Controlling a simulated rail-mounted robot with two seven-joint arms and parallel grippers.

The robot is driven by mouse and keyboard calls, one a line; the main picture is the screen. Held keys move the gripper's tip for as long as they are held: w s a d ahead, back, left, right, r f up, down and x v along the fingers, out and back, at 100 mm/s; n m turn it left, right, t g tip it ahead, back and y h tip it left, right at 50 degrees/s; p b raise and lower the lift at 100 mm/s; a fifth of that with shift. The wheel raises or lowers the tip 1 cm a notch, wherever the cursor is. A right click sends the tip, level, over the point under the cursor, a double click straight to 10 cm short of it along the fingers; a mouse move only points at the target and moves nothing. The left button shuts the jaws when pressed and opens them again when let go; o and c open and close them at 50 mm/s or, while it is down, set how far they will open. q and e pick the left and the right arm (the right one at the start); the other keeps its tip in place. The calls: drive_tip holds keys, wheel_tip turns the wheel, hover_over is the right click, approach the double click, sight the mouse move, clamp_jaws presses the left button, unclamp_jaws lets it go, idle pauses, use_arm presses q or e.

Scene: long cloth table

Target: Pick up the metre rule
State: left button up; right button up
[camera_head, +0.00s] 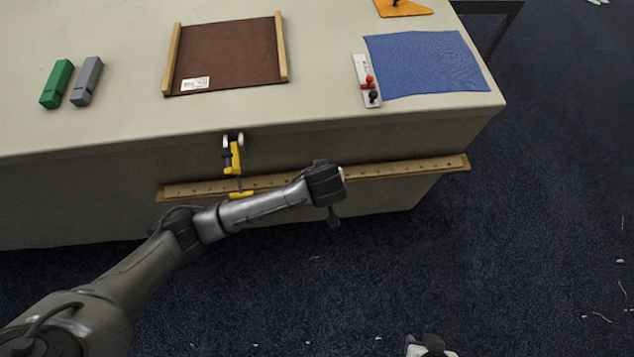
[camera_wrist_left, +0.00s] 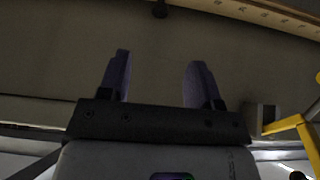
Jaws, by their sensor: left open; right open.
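The metre rule (camera_head: 410,168) is a long wooden strip with dark marks, running along the front face of the cloth table. Its middle is hidden behind my left arm. It also crosses the top right of the left wrist view (camera_wrist_left: 262,15). A yellow clamp (camera_head: 235,157) at the table's front edge overlaps the rule; I cannot tell whether it grips it. My left gripper (camera_wrist_left: 158,65) is open and empty, apart from the rule; in the head view its fingers are mostly hidden by the wrist. My right gripper (camera_head: 428,346) shows only partly at the bottom edge.
On the cloth table (camera_head: 330,60) lie a brown board (camera_head: 228,55) with wooden side strips, a blue sheet (camera_head: 425,65), a small plate with red and black terminals (camera_head: 367,82), a green block (camera_head: 57,84) and a grey block (camera_head: 87,81).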

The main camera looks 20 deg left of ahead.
use_arm(q)
drive_tip(key=b+x, duration=0.4)
drive_tip(key=x, duration=0.9)
drive_tip(key=shift+w+a+f+b, duration=0.15)
drive_tip(key=shift+w+f+b, duration=0.1)
drive_tip(key=shift+f+b, duration=0.1)
drive_tip(key=shift+w+a+f, duration=0.1)
drive_tip(key=shift+w+f, duration=0.1)
drive_tip(key=shift+f, duration=0.15)
clamp_jaws()
